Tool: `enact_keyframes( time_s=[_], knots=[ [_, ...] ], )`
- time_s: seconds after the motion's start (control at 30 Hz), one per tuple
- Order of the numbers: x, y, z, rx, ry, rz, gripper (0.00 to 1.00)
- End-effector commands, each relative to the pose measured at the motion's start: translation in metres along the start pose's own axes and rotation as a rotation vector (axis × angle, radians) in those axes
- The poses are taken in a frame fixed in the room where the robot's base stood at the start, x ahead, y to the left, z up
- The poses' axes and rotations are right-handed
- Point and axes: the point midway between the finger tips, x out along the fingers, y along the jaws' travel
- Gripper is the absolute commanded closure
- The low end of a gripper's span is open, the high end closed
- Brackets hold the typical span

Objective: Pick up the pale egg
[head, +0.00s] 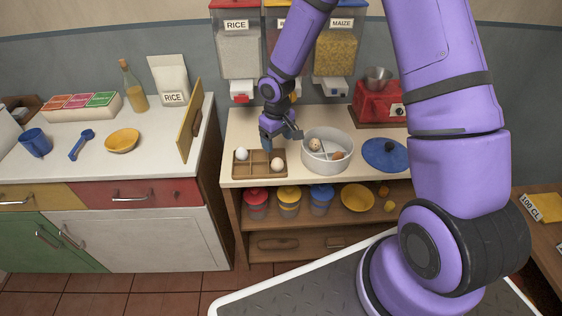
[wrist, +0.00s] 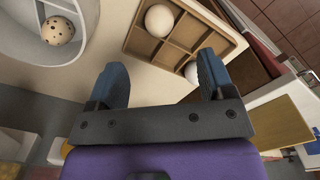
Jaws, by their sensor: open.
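A pale, cream egg (head: 277,164) sits in the front right compartment of the wooden divided tray (head: 250,178). It also shows in the wrist view (wrist: 159,20), beyond the fingertips and apart from them. A whiter egg (head: 241,154) lies at the tray's left side; one finger partly covers it in the wrist view (wrist: 191,71). My gripper (head: 281,139) is open and empty above the tray's back right edge. Its two blue fingers (wrist: 162,65) are spread, with bare counter and the tray edge between them.
A blue lid (head: 384,153) lies further right. Dispensers (head: 238,55) hang behind. A wooden board (head: 189,120) stands to the left.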

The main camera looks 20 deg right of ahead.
Motion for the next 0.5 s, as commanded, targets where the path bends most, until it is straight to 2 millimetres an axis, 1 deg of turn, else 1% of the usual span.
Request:
enact_keyframes(
  time_s=[0.1, 0.23, 0.33, 0.5],
  knots=[
    [0.018, -0.001, 0.001, -0.003, -0.004, -0.001, 0.25],
    [0.036, -0.001, 0.0, -0.003, -0.003, -0.001, 0.25],
    [0.046, 0.0, 0.001, 0.0, -0.003, 0.0, 0.25],
    [0.054, 0.0, 0.0, -0.002, -0.001, 0.0, 0.25]
  ],
)
